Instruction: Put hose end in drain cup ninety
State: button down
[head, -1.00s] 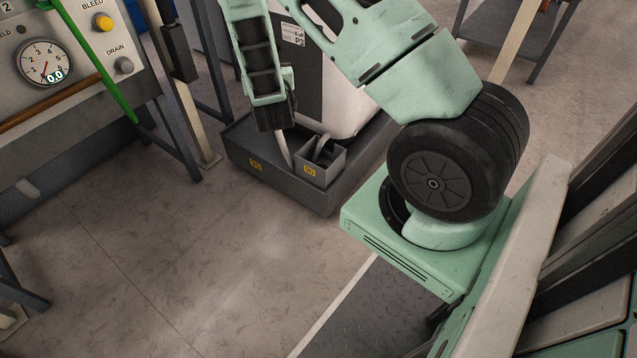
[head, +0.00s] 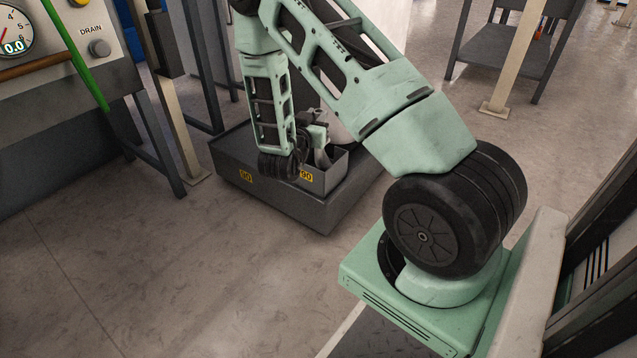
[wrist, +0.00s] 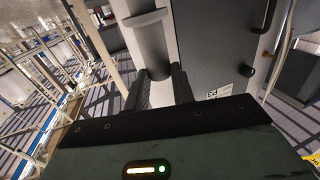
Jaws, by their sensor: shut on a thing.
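A dark grey tray (head: 330,215) stands on the floor and bears two yellow labels. The left label (head: 245,176) seems to read 90, the right one (head: 306,174) 30; both are small. The right label is on an open grey box-shaped cup (head: 338,165). Any cup behind the left label is hidden by my arm. My gripper (head: 318,138) is low over the open cup, partly hidden by my wrist. A grey curved piece, perhaps the hose end (head: 322,157), shows at the cup. In the wrist view my gripper (wrist: 160,78) is shut on a grey tubular piece (wrist: 150,45).
A bench with a gauge and a drain knob (head: 100,47) stands at the left; its dark legs and a beige post (head: 178,130) stand near the tray. A grey shelf cart (head: 500,70) is at the back right. The floor in front of the tray is clear.

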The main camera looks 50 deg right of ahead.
notch_tip(320, 180, down, 10)
jog(key=b, duration=0.6)
jog(key=shift+b, duration=0.3)
jog(key=shift+f, duration=0.2)
jog(key=c, duration=1.2)
grip_release()
jog(key=shift+r, duration=0.15)
